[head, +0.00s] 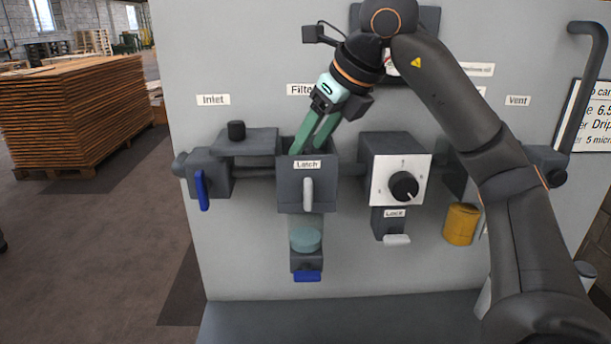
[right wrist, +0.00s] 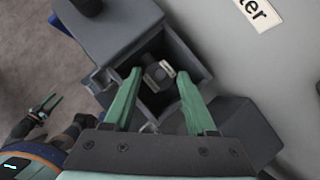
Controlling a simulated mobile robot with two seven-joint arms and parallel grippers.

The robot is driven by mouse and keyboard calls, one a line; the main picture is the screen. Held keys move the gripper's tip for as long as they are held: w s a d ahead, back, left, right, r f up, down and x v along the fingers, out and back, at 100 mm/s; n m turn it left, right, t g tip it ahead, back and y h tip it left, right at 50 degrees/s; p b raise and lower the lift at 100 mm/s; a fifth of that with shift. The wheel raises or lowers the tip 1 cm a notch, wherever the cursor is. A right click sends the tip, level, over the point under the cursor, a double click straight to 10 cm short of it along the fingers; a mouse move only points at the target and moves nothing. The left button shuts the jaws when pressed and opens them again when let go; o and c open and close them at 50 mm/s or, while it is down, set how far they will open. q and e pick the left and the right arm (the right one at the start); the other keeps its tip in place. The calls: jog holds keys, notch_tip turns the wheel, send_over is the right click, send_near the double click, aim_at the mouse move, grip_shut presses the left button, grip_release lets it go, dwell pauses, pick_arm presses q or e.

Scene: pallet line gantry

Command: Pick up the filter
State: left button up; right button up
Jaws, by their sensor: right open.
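The grey filter housing (head: 307,195) is on the wall panel under a partly hidden "Filter" label, with a "Latch" label and a pale latch handle (head: 307,195) on its front. Its top is open. My right gripper (head: 308,148) points down into it, open, its green fingers apart. In the right wrist view, a small dark block with pale strips (right wrist: 159,76) shows in the housing between the fingertips, apart from both; I cannot tell whether it is the filter. My left gripper (right wrist: 44,108) shows small at the left of that view; its opening is unclear.
A grey lid (head: 245,141) with a black knob juts out left of the housing. A dial box (head: 402,172) is to the right. Below hang a clear bowl with a teal disc (head: 305,240) and a blue valve handle. A yellow cup (head: 461,224) is further right.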

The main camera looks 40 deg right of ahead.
jog(key=shift+w+f, duration=0.3)
jog(key=shift+f, duration=0.25)
grip_shut()
dwell(1.0)
